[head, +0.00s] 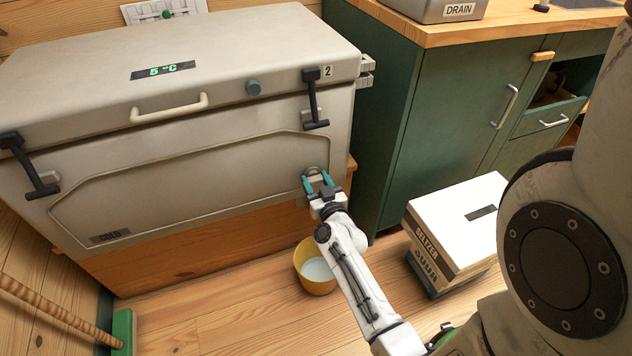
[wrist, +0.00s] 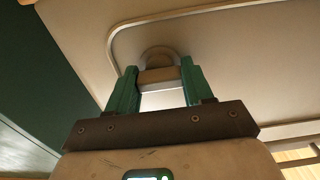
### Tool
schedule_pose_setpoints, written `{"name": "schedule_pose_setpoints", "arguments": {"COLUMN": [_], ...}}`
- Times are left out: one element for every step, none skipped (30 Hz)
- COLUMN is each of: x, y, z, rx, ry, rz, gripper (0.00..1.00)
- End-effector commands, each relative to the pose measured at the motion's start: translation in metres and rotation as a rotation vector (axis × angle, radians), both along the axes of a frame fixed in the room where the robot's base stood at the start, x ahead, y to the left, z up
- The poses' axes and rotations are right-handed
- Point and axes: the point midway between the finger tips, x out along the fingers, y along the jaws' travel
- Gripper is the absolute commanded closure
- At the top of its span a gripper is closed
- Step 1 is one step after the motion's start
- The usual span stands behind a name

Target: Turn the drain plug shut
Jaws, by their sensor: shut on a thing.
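The drain plug (wrist: 160,57) is a grey knob with a crossbar on the lower right front of the large beige cooler (head: 200,170). It also shows small in the head view (head: 312,171), partly hidden by my gripper. My gripper (head: 318,180) has teal fingers and is shut on the plug, one finger on each side of its bar. The fingers also show in the wrist view (wrist: 156,80). The cooler lid is down. A yellow bucket (head: 309,286) with pale liquid in it stands on the floor below the plug, beside my forearm.
A white-topped box (head: 455,215) stands on the floor to the right, in front of the green cabinet (head: 440,120). A grey bin (head: 430,9) labelled DRAIN is on the counter. A broom (head: 60,312) lies across the lower left. Some floor between broom and bucket is clear.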

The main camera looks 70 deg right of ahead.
Motion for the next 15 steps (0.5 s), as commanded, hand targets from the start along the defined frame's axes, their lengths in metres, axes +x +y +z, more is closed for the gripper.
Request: {"name": "schedule_pose_setpoints", "arguments": {"x": [-0.0001,0.0,0.0,0.0001,0.0002,0.0002,0.0001,0.0001,0.0003,0.0006,0.0009,0.0004,0.0005,0.0008,0.0007], "y": [0.0003,0.0004,0.0004,0.0005,0.0006,0.0006,0.0005,0.0005,0.0006,0.0009,0.001,0.0007,0.0008,0.0011,0.001], "z": [-0.0006,-0.0006,-0.0005,-0.0005,-0.0004,-0.0003,-0.0002,-0.0002,0.0,0.0001,0.0002,0.0004,0.0004,0.0004,0.0003], "rx": [0.002,0.003,0.006,0.01,0.014,0.02,0.026,0.034,0.045,0.055,0.065,0.081,0.096,0.11,0.131], "ry": [-0.001,-0.002,-0.005,-0.009,-0.013,-0.021,-0.028,-0.037,-0.05,-0.062,-0.075,-0.094,-0.11,-0.127,-0.151], "rz": [0.0,0.0,0.001,0.001,0.001,0.001,0.001,0.001,0.002,0.002,0.003,0.002,0.002,0.003,0.002], "gripper": [0.79,0.79,0.79,0.79,0.79,0.79,0.79,0.79,0.79,0.79,0.79,0.79,0.79,0.79,0.79]}}
